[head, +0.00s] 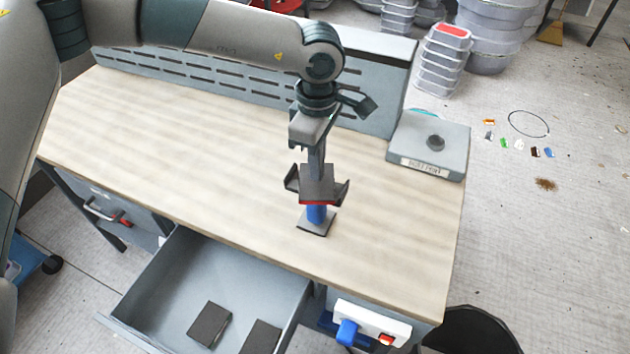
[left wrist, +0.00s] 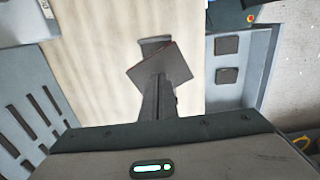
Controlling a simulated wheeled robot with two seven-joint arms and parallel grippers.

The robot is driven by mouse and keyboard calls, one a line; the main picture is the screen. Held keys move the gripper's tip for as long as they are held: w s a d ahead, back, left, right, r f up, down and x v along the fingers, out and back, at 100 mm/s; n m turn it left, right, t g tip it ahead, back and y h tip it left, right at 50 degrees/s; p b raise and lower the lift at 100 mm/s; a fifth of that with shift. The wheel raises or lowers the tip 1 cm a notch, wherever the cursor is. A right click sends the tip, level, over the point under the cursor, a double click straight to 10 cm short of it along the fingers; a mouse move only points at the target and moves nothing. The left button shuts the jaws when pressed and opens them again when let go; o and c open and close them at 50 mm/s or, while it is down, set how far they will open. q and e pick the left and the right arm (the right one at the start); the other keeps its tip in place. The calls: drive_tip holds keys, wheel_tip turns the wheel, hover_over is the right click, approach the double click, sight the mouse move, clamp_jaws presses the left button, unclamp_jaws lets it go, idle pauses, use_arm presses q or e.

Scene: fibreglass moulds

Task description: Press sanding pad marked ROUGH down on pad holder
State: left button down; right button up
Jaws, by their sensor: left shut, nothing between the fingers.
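My left gripper (head: 317,168) is shut and empty, pointing down over the worktable (head: 225,135). A dark square block with a red lower edge (head: 318,197) is right below its tips; I cannot tell whether they touch. Under the block is a blue post (head: 316,214) on a dark square plate (head: 314,228) on the tabletop, seemingly the pad holder. In the left wrist view the shut fingers (left wrist: 159,78) overlap a dark, turned square (left wrist: 176,62), with another dark piece (left wrist: 155,43) just beyond. No ROUGH mark is readable. My right gripper is not seen.
An open drawer (head: 180,275) at the front holds two dark flat pads (head: 210,325). A grey box with a round knob (head: 425,155) stands at the table's right end. A slotted back panel (head: 240,80) runs behind. The tabletop left of the gripper is clear.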

use_arm(q)
drive_tip(key=shift+f+b, duration=0.65)
drive_tip(key=shift+b, duration=0.05)
idle(1.1)
drive_tip(key=shift+r, duration=0.1)
idle(0.4)
wheel_tip(320, 180, up, 7)
drive_tip(key=p, duration=0.1)
idle(0.9)
idle(0.5)
